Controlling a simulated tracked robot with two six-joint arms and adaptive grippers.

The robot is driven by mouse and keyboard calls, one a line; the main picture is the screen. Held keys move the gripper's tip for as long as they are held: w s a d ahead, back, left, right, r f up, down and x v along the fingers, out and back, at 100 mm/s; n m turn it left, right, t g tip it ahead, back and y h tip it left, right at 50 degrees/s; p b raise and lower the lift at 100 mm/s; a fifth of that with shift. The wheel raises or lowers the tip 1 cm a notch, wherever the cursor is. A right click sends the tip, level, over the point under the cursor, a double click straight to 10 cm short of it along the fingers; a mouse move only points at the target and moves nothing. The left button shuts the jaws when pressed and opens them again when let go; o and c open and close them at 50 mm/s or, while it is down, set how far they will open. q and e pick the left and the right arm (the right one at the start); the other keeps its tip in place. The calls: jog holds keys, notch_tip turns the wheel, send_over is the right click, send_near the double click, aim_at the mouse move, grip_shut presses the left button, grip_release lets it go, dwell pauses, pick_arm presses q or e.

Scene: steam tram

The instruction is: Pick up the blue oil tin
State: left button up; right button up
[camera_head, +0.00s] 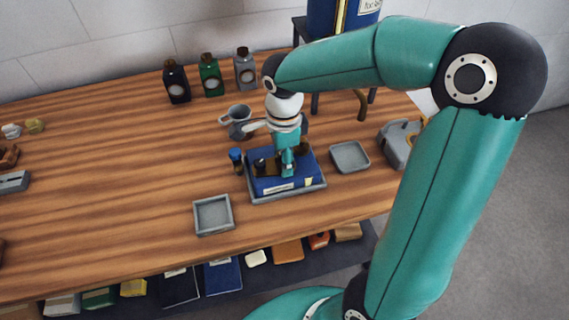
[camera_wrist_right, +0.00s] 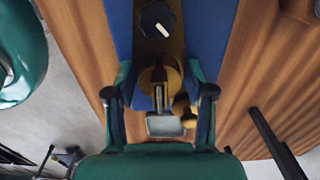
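The blue oil tin (camera_head: 176,84) is dark blue with a brown cap and a round pale label. It stands upright at the back of the wooden table, left of a green tin (camera_head: 210,76) and a grey tin (camera_head: 245,70). My right gripper (camera_head: 287,169) points down over a blue object (camera_head: 262,187) in a grey tray, right of and nearer than the blue oil tin. In the right wrist view its fingers (camera_wrist_right: 160,105) are apart, with brass parts and a blue surface beyond them. The oil tin is not recognisable there. My left gripper is out of view.
Small grey trays (camera_head: 213,230) (camera_head: 350,170) flank the blue object. A large blue tank (camera_head: 322,17) stands at the back right. The table's middle left is clear.

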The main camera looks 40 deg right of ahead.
grip_shut()
